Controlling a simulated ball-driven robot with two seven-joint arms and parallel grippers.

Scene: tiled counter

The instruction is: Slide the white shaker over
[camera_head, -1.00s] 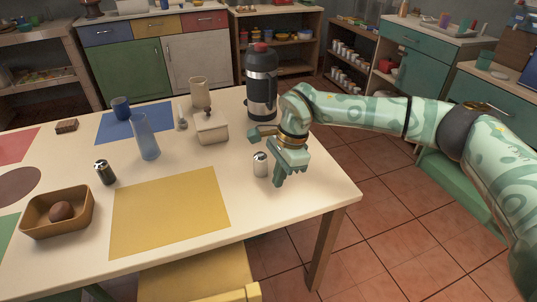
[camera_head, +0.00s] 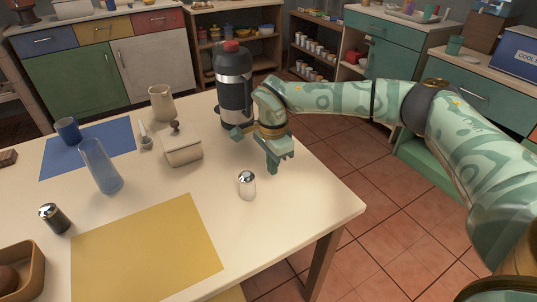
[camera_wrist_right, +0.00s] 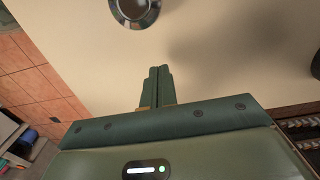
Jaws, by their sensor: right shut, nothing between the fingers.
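The white shaker (camera_head: 247,187), with a metal top, stands upright on the cream table, right of the yellow mat (camera_head: 150,245). In the right wrist view the shaker (camera_wrist_right: 134,10) is seen from above, partly cut off by the top edge. My right gripper (camera_head: 273,166) is beyond the shaker and a little to its right, apart from it, fingers pointing down. The wrist view shows its fingers (camera_wrist_right: 154,88) closed together with nothing between them. My left gripper is in neither view.
A black and steel flask (camera_head: 234,90) stands close behind my right gripper. A lidded white box (camera_head: 181,150), a blue glass (camera_head: 100,168) and a dark shaker (camera_head: 54,218) stand further left. The table's right edge is near; the surface around the white shaker is clear.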

